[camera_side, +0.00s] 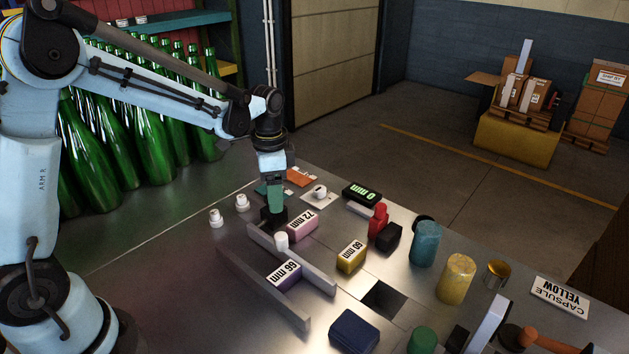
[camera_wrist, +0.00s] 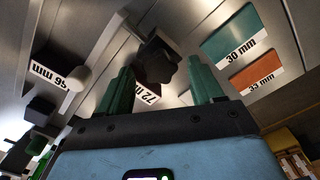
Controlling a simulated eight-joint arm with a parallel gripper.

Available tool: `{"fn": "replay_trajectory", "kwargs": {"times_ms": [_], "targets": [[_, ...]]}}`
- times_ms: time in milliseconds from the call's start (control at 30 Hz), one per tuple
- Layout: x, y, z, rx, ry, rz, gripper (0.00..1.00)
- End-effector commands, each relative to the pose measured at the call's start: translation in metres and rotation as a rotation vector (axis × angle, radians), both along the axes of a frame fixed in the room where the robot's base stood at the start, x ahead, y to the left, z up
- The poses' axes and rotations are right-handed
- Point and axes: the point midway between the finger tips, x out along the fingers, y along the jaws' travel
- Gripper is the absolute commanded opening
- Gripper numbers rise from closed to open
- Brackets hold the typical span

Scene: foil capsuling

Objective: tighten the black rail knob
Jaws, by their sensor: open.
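The black rail knob (camera_side: 273,219) sits at the far end of the rails, right below my gripper (camera_side: 275,204) in the side view. In the wrist view the dark lobed knob (camera_wrist: 154,62) shows between the two green fingers of my gripper (camera_wrist: 161,70). The fingers are apart, with a visible gap on the right side of the knob. I cannot tell how far down they reach around it. Two grey rails (camera_side: 262,288) run from near the knob toward the front.
A pink 72 mm block (camera_side: 302,228) stands close beside the knob. White caps (camera_side: 216,218) stand left.

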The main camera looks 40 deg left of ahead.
Motion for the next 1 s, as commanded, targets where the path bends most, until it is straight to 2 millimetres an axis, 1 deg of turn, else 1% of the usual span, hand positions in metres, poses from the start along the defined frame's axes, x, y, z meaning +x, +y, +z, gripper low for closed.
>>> {"fn": "replay_trajectory", "kwargs": {"times_ms": [167,267,500,700,833,1000], "targets": [[0.000,0.000,0.011,0.000,0.000,0.001,0.66],[-0.001,0.000,0.026,0.000,0.000,0.000,0.66],[0.000,0.000,0.070,0.000,0.000,0.000,0.66],[0.000,0.000,0.101,0.000,0.000,0.000,0.66],[0.000,0.000,0.113,0.000,0.000,0.000,0.66],[0.000,0.000,0.120,0.000,0.000,0.000,0.66]]}}
